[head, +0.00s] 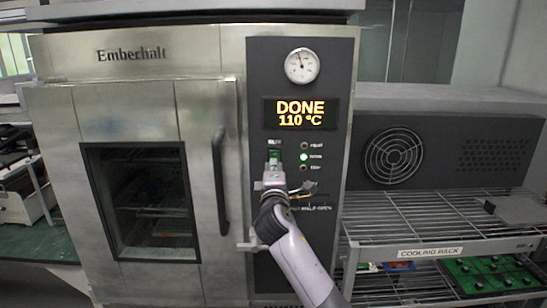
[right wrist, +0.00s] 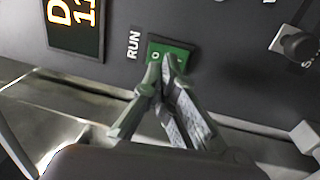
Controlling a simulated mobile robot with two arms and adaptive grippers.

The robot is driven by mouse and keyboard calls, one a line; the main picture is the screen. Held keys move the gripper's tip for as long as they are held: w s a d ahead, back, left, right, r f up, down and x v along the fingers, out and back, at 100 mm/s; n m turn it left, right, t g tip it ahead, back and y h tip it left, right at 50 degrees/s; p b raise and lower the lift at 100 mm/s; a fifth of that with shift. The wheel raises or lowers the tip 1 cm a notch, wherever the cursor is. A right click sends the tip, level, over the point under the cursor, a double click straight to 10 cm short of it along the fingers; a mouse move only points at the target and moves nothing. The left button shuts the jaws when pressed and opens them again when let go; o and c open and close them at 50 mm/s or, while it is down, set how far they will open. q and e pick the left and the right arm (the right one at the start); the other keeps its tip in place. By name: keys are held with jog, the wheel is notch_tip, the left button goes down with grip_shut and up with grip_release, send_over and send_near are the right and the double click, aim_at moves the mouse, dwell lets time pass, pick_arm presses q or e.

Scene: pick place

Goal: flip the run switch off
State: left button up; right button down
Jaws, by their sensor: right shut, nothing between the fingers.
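The run switch (head: 275,155) is a small green rocker on the oven's dark control panel (head: 330,75), below the display. In the right wrist view the green switch (right wrist: 157,46) sits beside the word RUN, and an O mark shows on its face. My right gripper (head: 273,168) is shut and empty, its tips at the lower part of the switch. In the right wrist view the fingertips (right wrist: 168,60) overlap the switch and hide part of it. I cannot tell whether they touch it or which way it is tipped. My left gripper is not in view.
The display (head: 300,113) reads DONE 110 °C, and the middle indicator (head: 304,157) is lit green. The oven door (head: 140,150) appears closed, with its handle (head: 219,170) left of my arm. A wire cooling rack (head: 430,215) stands at the right.

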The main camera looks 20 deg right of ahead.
aim_at(274, 155)
jog(key=shift+p+x, duration=0.3)
jog(key=shift+x, duration=1)
jog(key=shift+w, duration=0.1)
jog(key=shift+w+d+r, duration=0.1)
jog(key=shift+r, duration=0.15)
